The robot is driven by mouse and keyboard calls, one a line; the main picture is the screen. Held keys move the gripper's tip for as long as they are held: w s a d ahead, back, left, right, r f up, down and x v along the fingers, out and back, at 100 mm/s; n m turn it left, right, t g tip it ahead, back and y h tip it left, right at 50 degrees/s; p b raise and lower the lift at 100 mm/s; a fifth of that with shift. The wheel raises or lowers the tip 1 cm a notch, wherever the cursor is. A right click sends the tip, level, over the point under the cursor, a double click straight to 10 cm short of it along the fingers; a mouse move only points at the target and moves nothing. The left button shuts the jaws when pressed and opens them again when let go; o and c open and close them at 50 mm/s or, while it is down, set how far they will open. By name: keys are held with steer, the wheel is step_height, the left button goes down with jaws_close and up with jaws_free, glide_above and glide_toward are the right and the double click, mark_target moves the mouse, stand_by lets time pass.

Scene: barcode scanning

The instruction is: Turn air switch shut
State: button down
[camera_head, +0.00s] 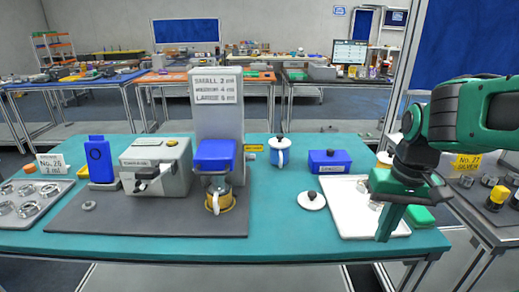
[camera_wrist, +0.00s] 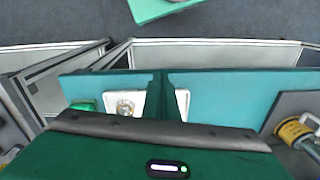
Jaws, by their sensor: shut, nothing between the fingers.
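I cannot tell for sure which thing is the air switch. A beige-grey box (camera_head: 157,168) with a small printed label and a dark lever-like part on its front stands on the dark mat, left of centre. Beside it is a tall grey machine (camera_head: 217,110) with a blue block and a yellow-based vessel (camera_head: 219,199) under it. My gripper (camera_head: 384,238) is shut and empty, pointing down over the white tray at the right, well apart from the box. In the wrist view its closed fingers (camera_wrist: 160,97) show against the teal table; the box is not seen there.
A white tray (camera_head: 352,222) lies below my gripper. A white lid (camera_head: 311,201), a blue box (camera_head: 328,162) and a white-blue jug (camera_head: 279,152) stand between gripper and machine. A tray of metal rings (camera_head: 30,213) is far left. The table's front middle is clear.

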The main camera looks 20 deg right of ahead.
steer(key=w+a+r+n+t+y, duration=0.1)
steer(key=w+a+r+n+y, duration=0.2)
steer(key=w+r+n, duration=0.55)
steer(key=w+a+r+n+y, duration=0.2)
steer(key=w+a+n, duration=0.25)
steer(key=w, duration=0.95)
steer(key=w+a+r+n+t+y, duration=0.1)
steer(key=w+a+r+n+y, duration=0.15)
steer(key=w+r+n, duration=0.65)
steer(key=m, duration=0.2)
glide_above(250, 157)
steer(key=s+d, duration=0.1)
steer(key=d, duration=0.2)
step_height(250, 157, down, 11)
step_height(250, 157, down, 2)
steer(key=shift+d+y, duration=0.1)
steer(key=shift+y, duration=0.25)
steer(key=shift+f, duration=0.75)
